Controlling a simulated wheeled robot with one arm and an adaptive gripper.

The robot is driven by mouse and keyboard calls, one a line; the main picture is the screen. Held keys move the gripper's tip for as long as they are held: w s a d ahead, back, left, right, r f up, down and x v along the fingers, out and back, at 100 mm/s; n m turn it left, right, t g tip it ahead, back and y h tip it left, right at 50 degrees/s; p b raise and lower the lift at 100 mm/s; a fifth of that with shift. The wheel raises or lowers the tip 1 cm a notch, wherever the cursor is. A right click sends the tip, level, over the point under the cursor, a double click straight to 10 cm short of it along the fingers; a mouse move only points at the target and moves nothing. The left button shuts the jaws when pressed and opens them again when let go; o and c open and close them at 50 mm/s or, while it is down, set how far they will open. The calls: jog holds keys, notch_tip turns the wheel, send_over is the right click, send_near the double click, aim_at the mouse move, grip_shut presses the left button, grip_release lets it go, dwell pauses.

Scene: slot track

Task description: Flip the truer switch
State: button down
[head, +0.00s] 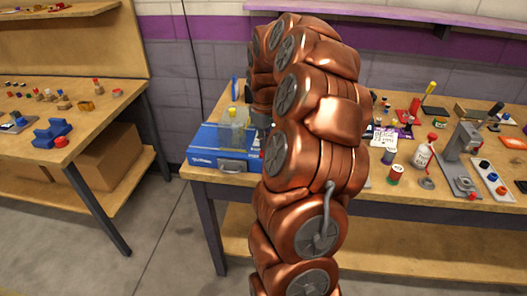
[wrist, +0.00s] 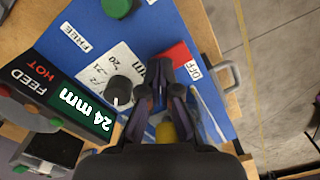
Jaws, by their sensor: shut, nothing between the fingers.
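The truer is a blue box (head: 205,160) at the left end of the right-hand bench, partly hidden by my arm in the head view. Its blue panel (wrist: 100,22) fills the middle of the wrist view. A red patch (wrist: 174,57) and a white OFF label (wrist: 194,72) lie just beyond my fingertips. My gripper (wrist: 165,84) is shut and empty, close over the panel near the red patch. I cannot make out a switch lever; the fingers cover part of that area. Whether they touch the panel is unclear.
A black knob (wrist: 119,90) is left of my fingers, and a green button (wrist: 118,8) is at the top. A yellow part (wrist: 165,133) sits below the fingers. Tools crowd the bench's right side.

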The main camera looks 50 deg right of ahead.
jog(key=shift+f, duration=0.15)
jog(key=shift+r+p, duration=0.9)
jog(key=shift+r, duration=2.65)
jog(key=shift+a, duration=0.1)
